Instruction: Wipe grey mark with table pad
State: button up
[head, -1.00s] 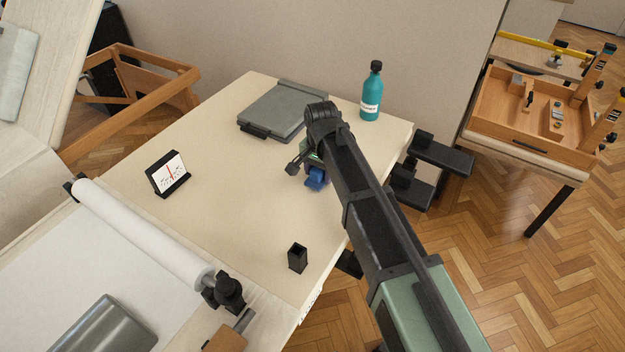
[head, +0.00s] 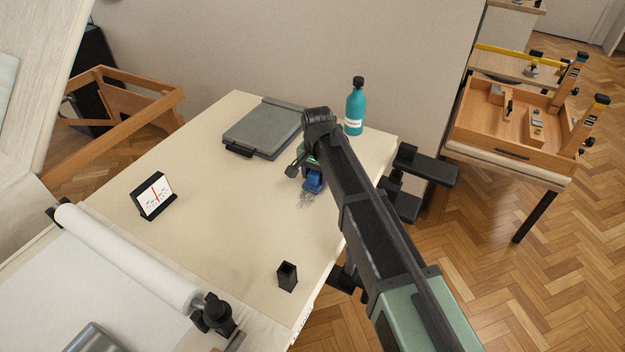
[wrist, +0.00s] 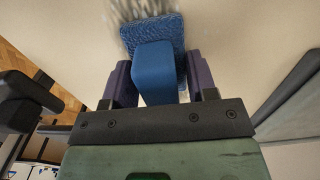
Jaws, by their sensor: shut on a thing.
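The blue table pad (head: 313,183) is a thick block with a textured base. It also shows in the wrist view (wrist: 155,68), between the two purple fingers of my gripper (wrist: 157,82). My gripper (head: 310,176) is shut on the pad's block, mostly hidden by my arm in the head view. The grey mark (head: 306,199) is a scribbly smudge on the cream table, just in front of the pad. In the wrist view the mark (wrist: 135,8) shows at the top edge, bordering the pad's base. I cannot tell how much lies under the pad.
A grey case (head: 262,128) and a teal bottle (head: 355,108) stand toward the back of the table (head: 225,215). A small dial display (head: 154,196) stands at left, a black holder (head: 287,277) near the front right edge. A paper roll (head: 130,258) lies front left.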

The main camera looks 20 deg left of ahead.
dwell(0.3)
jog(key=shift+w+d, duration=0.15)
jog(key=shift+w, duration=1.2)
jog(key=shift+w+d, duration=0.15)
jog(key=shift+w, duration=1.15)
jog(key=w, duration=0.5)
jog(key=shift+w+d, duration=0.3)
jog(key=shift+d, duration=0.05)
jog(key=shift+s, duration=0.1)
jog(key=shift+s+a, duration=0.2)
jog(key=shift+s, duration=1.15)
jog(key=shift+s+a, duration=0.15)
jog(key=shift+s, duration=1.2)
jog(key=shift+s+a, duration=0.15)
jog(key=shift+s, duration=1.2)
jog(key=shift+s+a, duration=0.15)
jog(key=shift+s, duration=1.15)
